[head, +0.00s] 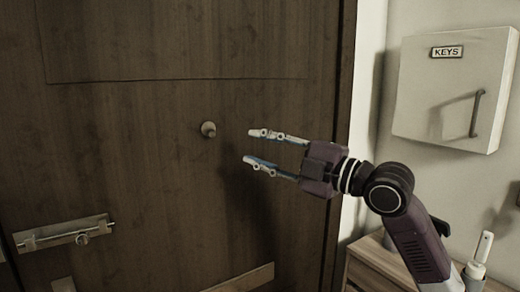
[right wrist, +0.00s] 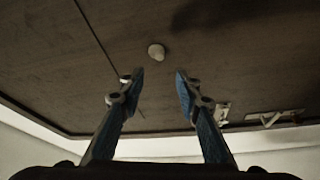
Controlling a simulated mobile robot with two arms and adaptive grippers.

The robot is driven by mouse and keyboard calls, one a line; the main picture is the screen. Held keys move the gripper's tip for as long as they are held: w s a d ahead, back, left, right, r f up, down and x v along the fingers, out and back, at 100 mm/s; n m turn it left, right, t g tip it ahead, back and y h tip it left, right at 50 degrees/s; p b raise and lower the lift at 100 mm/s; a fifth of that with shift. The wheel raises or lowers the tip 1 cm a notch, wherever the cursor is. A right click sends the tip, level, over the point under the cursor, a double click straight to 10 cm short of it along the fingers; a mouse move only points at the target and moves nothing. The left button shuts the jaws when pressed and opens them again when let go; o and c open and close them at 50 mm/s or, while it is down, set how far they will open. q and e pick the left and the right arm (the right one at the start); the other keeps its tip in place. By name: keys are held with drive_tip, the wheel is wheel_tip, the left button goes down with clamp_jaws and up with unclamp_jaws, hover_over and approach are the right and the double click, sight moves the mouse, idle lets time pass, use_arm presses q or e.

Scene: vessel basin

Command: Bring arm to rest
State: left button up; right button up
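My right gripper (head: 254,148) is raised in front of a dark wooden door (head: 150,130), its fingers pointing left. It is open, with a clear gap between the two fingers and nothing between them. In the right wrist view the open fingers (right wrist: 158,82) also show empty, with the door behind. A small round knob (head: 208,129) on the door lies just left of the fingertips in the head view, apart from them. The knob also shows past the fingertips in the right wrist view (right wrist: 156,51). My left gripper is not in view.
A white key cabinet (head: 455,85) with a handle hangs on the right wall. A wooden cabinet top (head: 375,262) with a white-handled item (head: 480,255) in a holder stands below it, close to my right arm. A metal bolt (head: 66,235) sits low on the door.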

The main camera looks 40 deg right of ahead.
idle(0.4)
